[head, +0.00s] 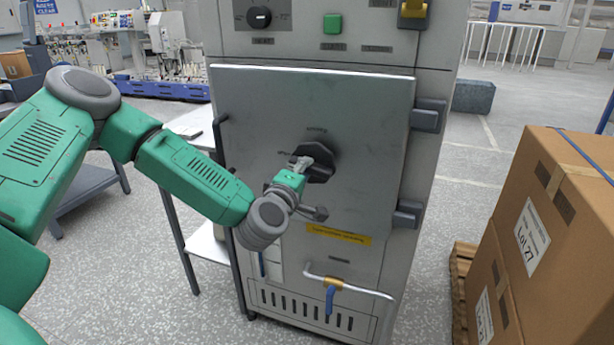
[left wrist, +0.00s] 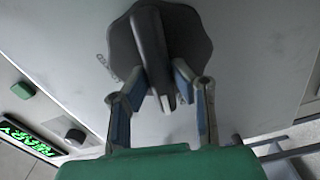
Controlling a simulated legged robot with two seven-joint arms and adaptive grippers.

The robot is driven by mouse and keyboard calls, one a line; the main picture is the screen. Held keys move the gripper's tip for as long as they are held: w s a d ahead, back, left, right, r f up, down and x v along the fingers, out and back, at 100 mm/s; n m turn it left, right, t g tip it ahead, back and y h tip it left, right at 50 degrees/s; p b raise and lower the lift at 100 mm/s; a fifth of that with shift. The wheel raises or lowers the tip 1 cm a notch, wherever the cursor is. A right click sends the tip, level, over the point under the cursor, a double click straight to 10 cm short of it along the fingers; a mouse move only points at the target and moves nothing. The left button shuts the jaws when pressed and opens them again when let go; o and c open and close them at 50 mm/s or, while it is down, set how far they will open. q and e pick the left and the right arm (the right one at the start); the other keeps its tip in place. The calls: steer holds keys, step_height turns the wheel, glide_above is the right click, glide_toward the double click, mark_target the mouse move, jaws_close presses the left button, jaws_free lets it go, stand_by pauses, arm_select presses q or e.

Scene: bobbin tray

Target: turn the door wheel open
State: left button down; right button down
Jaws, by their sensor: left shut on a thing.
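The door wheel (head: 322,172) is a dark, lobed knob with a raised grip bar, on the grey metal door (head: 370,110) of a tall cabinet. In the left wrist view the wheel (left wrist: 190,40) fills the top middle. My left gripper (head: 304,163) reaches in from the left and is shut on the wheel's bar. In the left wrist view its two fingers (left wrist: 165,85) stand on either side of the bar's near end. The gripper hides part of the wheel in the head view. The door looks closed against the cabinet. My right gripper is not in view.
Dark hinges (head: 428,115) sit on the door's right side. A bent pipe with a blue lever (head: 330,300) sticks out below the door. Stacked cardboard boxes (head: 560,230) stand at the right, and a small table (head: 205,243) is left of the cabinet.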

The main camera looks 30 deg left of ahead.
arm_select(q)
steer(key=shift+a+n+b, duration=0.3)
steer(key=shift+n+b, duration=0.25)
steer(key=shift+n, duration=0.55)
steer(key=c, duration=1.4)
jaws_free()
steer(key=shift+f, duration=0.1)
steer(key=shift+s+a, duration=0.1)
steer(key=shift+a, duration=0.05)
steer(key=shift+f, duration=0.1)
